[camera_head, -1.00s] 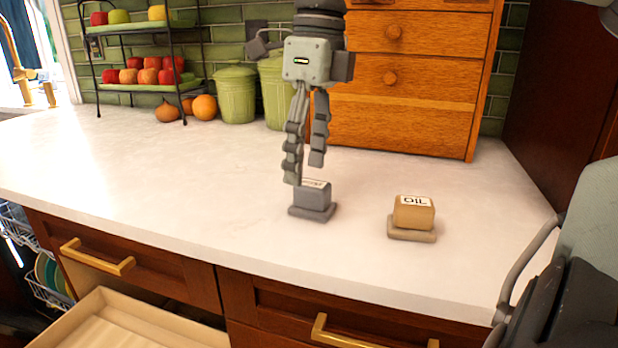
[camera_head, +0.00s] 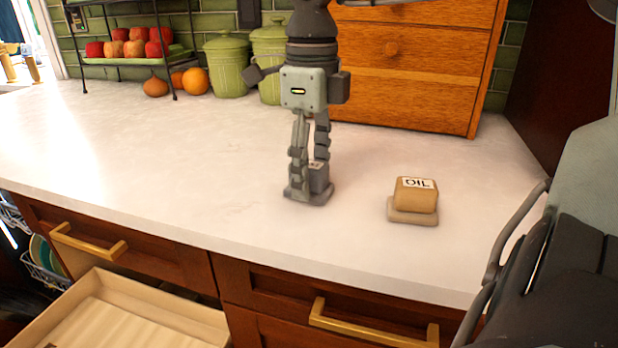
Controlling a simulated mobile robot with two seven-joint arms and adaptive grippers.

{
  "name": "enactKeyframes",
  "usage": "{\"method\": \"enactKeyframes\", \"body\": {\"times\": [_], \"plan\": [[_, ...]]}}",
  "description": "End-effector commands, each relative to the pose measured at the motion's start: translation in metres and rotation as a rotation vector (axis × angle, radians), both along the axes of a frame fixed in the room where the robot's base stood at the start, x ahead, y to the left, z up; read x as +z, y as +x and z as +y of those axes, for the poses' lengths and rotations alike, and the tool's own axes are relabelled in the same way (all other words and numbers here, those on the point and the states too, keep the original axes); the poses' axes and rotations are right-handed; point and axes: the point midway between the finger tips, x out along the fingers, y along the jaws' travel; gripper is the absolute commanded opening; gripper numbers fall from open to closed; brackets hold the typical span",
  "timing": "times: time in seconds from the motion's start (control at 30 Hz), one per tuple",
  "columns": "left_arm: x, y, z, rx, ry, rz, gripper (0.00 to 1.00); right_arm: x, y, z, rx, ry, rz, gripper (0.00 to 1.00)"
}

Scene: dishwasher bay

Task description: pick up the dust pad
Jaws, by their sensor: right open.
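A grey pad (camera_head: 320,181), a block on a wider flat base, sits on the white counter near the middle of the view. Its top label is mostly hidden by a finger, so I cannot read it. A tan pad (camera_head: 415,196) labelled "OIL" sits on the counter to its right. My right gripper (camera_head: 309,170) points down, open, with its fingers at the grey pad. One finger overlaps the pad's left side and the other is at its upper edge; I cannot tell whether they touch it. My left gripper is not in view.
A wooden drawer cabinet (camera_head: 405,75), green canisters (camera_head: 227,66) and a fruit rack (camera_head: 130,62) stand at the back of the counter (camera_head: 150,150). An open drawer (camera_head: 190,315) juts out below its front edge. The counter left of the pads is clear.

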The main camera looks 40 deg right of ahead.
Motion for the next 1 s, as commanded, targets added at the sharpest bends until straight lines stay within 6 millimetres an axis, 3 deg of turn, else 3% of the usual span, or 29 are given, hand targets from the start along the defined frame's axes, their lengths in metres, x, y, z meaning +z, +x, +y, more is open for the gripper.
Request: {"method": "enactKeyframes", "body": {"times": [0.17, 0.6, 1.0], "plan": [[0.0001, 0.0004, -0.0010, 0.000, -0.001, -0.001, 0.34, -0.0003, 0.0001, 0.0000, 0.000, 0.000, 0.000, 0.57], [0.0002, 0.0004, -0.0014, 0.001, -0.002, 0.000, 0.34, 0.0001, 0.0001, 0.0000, 0.000, 0.000, 0.000, 0.04], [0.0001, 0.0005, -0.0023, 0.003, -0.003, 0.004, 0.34, 0.0091, 0.0007, -0.0002, -0.001, -0.001, -0.003, 0.04]]}}
